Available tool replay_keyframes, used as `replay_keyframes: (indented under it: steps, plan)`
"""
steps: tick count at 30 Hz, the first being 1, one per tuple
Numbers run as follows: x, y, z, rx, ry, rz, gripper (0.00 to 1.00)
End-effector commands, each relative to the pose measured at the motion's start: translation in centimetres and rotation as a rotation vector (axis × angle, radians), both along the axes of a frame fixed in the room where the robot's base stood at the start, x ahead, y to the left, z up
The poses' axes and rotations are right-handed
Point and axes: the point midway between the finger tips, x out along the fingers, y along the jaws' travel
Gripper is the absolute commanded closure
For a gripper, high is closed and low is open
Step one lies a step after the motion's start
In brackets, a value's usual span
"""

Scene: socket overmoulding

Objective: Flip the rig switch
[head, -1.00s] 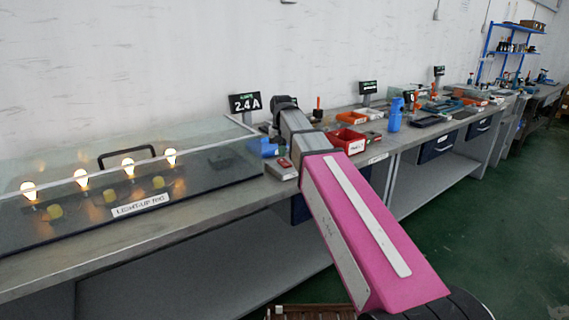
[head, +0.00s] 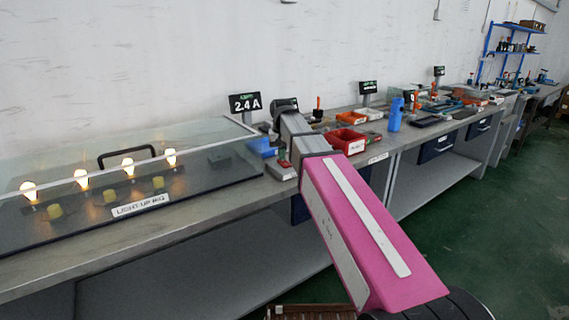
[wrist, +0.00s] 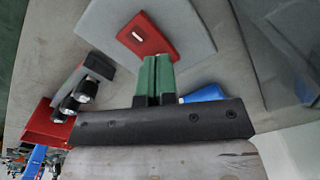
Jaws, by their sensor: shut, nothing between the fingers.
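The rig switch shows in the wrist view as a red plate (wrist: 146,37) with a small white mark, set on a grey box (wrist: 196,32). In the head view the grey box (head: 281,172) stands on the bench at the right end of the light-up rig (head: 140,204). My gripper (wrist: 157,60) has green fingers, shut together and empty. In the wrist view their tips are at the near edge of the red plate; I cannot tell whether they touch it. The rig's bulbs (head: 127,166) glow and the display (head: 244,103) reads 2.4 A.
A red bin (head: 346,141) and a blue bottle (head: 395,115) stand farther right on the bench. The rig's clear cover with a black handle (head: 127,156) is left of the box. A blue object (wrist: 203,93) is partly hidden behind my gripper.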

Motion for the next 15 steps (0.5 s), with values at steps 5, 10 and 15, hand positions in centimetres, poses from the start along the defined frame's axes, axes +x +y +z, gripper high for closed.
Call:
replay_keyframes:
  steps: [5,10,15]
  plan:
    - [-0.01,0.0,-0.24,0.0,0.0,0.0,1.0]
    - [-0.01,0.0,-0.46,0.0,0.0,0.0,1.0]
    - [-0.02,-0.01,-0.68,0.0,0.0,0.0,1.0]
